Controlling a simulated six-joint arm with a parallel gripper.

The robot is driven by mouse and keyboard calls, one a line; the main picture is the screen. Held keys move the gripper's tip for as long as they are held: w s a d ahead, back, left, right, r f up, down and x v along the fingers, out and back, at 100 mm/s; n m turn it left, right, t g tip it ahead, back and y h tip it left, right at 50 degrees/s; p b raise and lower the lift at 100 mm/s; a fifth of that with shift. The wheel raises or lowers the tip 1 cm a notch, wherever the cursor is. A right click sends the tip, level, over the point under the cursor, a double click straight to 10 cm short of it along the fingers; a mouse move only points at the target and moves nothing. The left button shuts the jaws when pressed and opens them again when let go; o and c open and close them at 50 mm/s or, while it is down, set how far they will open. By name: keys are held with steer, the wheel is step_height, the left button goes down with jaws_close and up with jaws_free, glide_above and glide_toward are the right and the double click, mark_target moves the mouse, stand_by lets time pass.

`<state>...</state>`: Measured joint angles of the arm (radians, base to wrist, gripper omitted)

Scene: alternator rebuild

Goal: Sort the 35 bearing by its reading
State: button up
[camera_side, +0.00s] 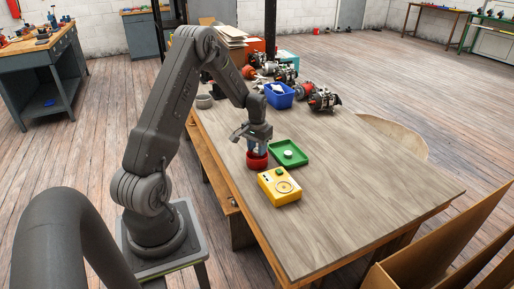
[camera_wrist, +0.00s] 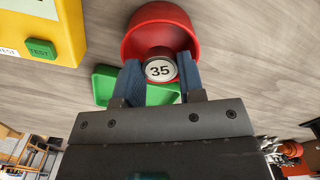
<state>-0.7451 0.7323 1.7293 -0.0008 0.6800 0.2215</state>
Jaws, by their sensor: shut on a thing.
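The 35 bearing (camera_wrist: 160,69), a small round piece with a pale face marked 35, is between the two blue fingers of my gripper (camera_wrist: 158,80) in the wrist view. My gripper is shut on it. In the side view my gripper (camera_side: 257,149) points down over the red bowl (camera_side: 257,162), and the bearing is hidden there. The red bowl (camera_wrist: 158,14) is right behind the bearing in the wrist view; I cannot tell how far the bearing is above or inside it. A yellow tester (camera_side: 279,187) with a green TEST button (camera_wrist: 41,49) stands beside the bowl.
A green tray (camera_side: 299,160) with a pale round piece (camera_side: 287,154) in it lies right of the bowl. A blue bin (camera_side: 279,101), a grey bowl (camera_side: 204,101) and several alternators (camera_side: 322,100) stand farther back. The table's (camera_side: 380,200) right and front parts are clear.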

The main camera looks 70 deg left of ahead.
steer(key=shift+f, duration=0.15)
stand_by(0.8)
steer(key=o, duration=0.9)
steer(key=shift+c, duration=0.2)
steer(key=c, duration=0.4)
steer(key=shift+r, duration=4)
